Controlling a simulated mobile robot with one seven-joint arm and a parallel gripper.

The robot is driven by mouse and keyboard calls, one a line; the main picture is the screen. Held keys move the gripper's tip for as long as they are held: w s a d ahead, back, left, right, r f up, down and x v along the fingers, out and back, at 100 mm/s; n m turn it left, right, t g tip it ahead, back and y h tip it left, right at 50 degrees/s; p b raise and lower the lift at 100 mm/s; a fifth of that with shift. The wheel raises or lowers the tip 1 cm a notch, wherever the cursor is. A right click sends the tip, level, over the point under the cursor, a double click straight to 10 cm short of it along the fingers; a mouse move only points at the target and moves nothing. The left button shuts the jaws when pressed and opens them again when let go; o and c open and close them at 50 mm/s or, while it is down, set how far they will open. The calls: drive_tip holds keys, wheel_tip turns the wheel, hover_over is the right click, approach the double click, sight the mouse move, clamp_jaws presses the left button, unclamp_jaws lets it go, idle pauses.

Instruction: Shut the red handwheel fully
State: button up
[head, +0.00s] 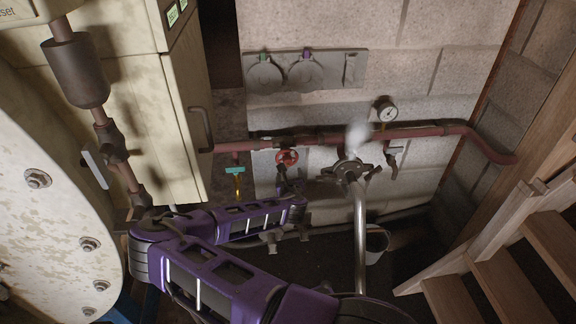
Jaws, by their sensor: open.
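The red handwheel (287,157) is mounted on the red pipe run along the block wall, near the middle of the head view. My purple arm reaches in from the bottom, and its end, my gripper (285,176), is just below the handwheel in the picture. The gripper is small and dark here, and its jaws are open. I cannot tell whether the fingers touch the wheel's rim. The lower edge of the wheel is close to the gripper. How far the wheel is turned does not show.
A pressure gauge (387,111) and a dark valve body (345,171) with a steam puff sit right of the wheel. A yellow-and-teal tag (237,178) hangs left. A cream cabinet (170,100) stands left, wooden stairs (500,265) right. A bucket (377,243) is on the floor.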

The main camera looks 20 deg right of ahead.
sight(288, 164)
drive_tip(key=x, duration=1)
drive_tip(key=shift+w, duration=0.1)
clamp_jaws()
